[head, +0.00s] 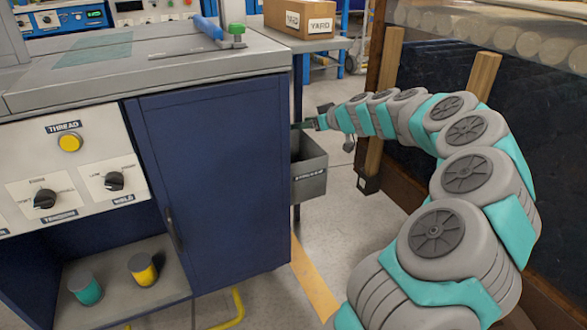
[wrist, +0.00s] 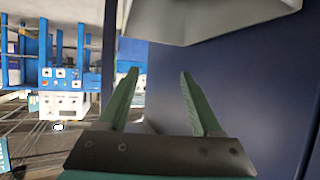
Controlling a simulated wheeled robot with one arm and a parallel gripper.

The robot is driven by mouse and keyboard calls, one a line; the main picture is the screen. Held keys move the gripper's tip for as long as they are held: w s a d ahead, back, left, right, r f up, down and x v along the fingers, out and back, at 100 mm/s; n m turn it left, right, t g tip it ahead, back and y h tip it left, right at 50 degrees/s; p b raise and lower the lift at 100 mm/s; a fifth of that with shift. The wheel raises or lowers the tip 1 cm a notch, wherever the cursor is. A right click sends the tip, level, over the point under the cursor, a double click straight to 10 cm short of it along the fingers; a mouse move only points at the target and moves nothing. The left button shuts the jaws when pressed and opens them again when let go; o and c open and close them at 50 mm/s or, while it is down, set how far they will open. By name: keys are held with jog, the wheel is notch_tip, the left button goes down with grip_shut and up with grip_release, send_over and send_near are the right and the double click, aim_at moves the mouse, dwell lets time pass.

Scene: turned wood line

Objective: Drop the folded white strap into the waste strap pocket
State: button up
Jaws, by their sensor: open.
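The grey pocket (head: 310,181), with a small label on its front, is fixed to the right side of the blue cabinet in the head view. It also shows as a pale grey box at the top of the wrist view (wrist: 215,18). My gripper (head: 299,125) is at the cabinet's side, just above the pocket's back part. In the wrist view my gripper (wrist: 160,76) has its two green fingers spread, with nothing between them. I do not see the folded white strap in either view; the pocket's inside is mostly hidden.
The blue cabinet (head: 215,185) carries a grey worktop (head: 150,85) and a thread panel (head: 68,152). A cardboard box (head: 300,18) stands on a table behind. A dark rack with wooden posts (head: 379,100) is on the right. Open floor (head: 345,235) lies between.

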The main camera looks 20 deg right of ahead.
jog(key=v, duration=0.8)
dwell(0.5)
